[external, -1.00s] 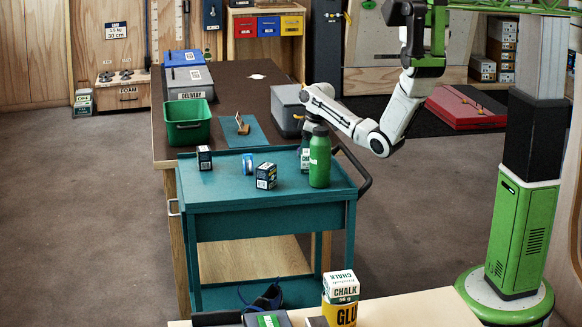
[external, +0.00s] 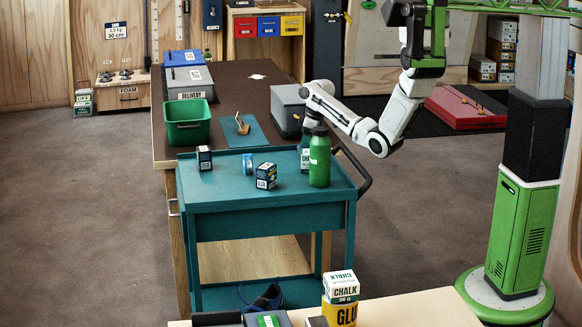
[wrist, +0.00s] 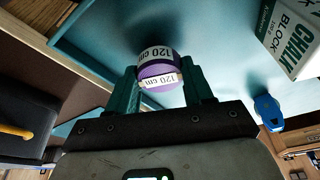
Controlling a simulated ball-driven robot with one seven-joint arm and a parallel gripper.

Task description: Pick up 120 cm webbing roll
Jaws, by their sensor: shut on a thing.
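The purple 120 cm webbing roll (wrist: 158,66) has white labels and sits between the two teal fingers of my gripper (wrist: 160,88) in the wrist view. My gripper is shut on it, over a teal surface. In the external view my gripper is down at the right rear of the teal cart (external: 215,195), mostly hidden behind the green bottle (external: 320,160). The purple roll cannot be made out there.
A chalk block box (wrist: 293,40) and a blue object (wrist: 268,112) lie to the right in the wrist view. On the cart are dark boxes (external: 266,176) and a blue roll (external: 248,164). The cart's front left is clear. A brown table (external: 235,90) stands behind.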

